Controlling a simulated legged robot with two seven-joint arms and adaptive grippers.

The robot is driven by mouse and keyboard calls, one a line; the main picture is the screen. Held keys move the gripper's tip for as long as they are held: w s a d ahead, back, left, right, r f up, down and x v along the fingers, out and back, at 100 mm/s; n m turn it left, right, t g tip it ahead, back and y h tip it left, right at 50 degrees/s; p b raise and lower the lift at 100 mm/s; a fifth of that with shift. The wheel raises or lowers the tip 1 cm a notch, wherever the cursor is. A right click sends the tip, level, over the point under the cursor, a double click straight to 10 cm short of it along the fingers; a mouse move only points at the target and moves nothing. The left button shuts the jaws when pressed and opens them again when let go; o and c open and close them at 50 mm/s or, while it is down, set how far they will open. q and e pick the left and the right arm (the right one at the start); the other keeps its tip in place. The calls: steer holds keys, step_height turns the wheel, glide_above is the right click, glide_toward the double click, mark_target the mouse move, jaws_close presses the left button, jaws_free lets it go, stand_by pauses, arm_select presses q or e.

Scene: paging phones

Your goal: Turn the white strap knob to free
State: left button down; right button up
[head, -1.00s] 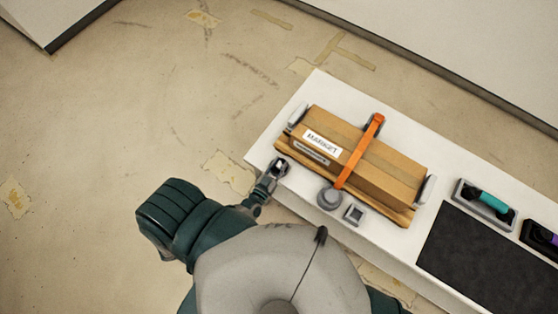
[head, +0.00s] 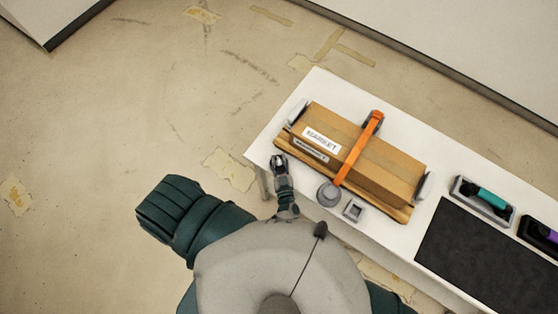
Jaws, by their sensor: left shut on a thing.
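My left gripper (head: 279,160) is at the table's left end, beside the near left corner of the cardboard box (head: 385,170). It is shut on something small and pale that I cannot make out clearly. An orange strap (head: 358,151) crosses the box and comes down near a round grey knob-like piece (head: 328,194) on the table's near side. This piece is to the right of my left gripper and apart from it. I cannot tell if it is the white strap knob or how it is turned. My right gripper is out of view.
The box, with a white label (head: 322,138), sits on a wooden board between upright grey handles. A small square grey piece (head: 353,210) is right of the round one. A dark mat (head: 480,255) and a teal-handled tool (head: 491,199) lie farther right. Floor on the left is clear.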

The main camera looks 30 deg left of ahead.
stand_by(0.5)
arm_select(q)
steer(key=c, duration=1.2)
jaws_free()
steer(key=shift+d, duration=0.1)
